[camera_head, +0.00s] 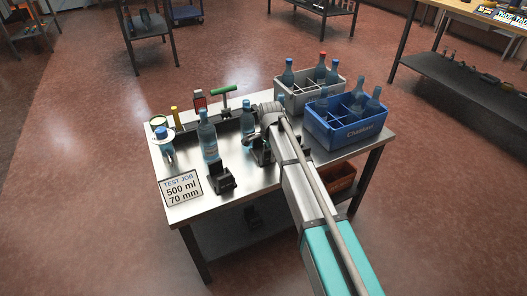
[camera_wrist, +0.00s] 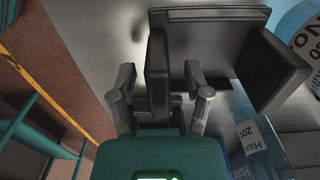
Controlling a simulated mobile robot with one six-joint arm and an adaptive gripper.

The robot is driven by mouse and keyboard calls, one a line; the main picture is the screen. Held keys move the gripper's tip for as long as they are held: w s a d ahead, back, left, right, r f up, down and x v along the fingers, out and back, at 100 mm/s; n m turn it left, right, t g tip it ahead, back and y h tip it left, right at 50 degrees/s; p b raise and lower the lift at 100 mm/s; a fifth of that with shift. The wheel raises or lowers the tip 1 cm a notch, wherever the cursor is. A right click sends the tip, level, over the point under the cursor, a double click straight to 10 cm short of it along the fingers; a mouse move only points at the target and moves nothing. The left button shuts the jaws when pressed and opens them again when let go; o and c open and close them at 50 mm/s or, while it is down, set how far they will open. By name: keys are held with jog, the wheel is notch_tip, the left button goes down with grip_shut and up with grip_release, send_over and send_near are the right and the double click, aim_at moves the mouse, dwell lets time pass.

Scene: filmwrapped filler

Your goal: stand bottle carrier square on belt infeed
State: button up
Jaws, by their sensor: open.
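A black bottle carrier (camera_head: 262,154) with upright plates stands on the steel table, partly hidden by my arm. In the wrist view a black carrier body (camera_wrist: 215,60) fills the middle. My gripper (camera_wrist: 160,88) is open, its two grey fingers on either side of one upright black plate. I cannot tell whether they touch it. In the head view my gripper (camera_head: 264,136) is low over the table. A second black carrier (camera_head: 221,179) stands to the left, empty. A dark strip (camera_head: 230,126), which may be the belt infeed, runs along the table's back.
Blue-labelled bottles (camera_head: 208,140) stand near the dark strip; bottles also lie close at right in the wrist view (camera_wrist: 262,145). A blue crate (camera_head: 345,133) and a grey crate (camera_head: 292,102) hold bottles at right. The table's front middle is clear.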

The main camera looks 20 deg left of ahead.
jog(key=shift+c, duration=0.3)
grip_shut()
jog(key=shift+r, duration=0.15)
notch_tip(320, 180, up, 3)
jog(key=p, duration=0.3)
jog(key=s+d+r+p, duration=0.7)
jog(key=s+r+p, duration=0.2)
jog(key=s, duration=0.3)
jog(key=shift+d+r+p, duration=0.2)
jog(key=shift+r+p, duration=0.15)
jog(key=shift+p, duration=0.15)
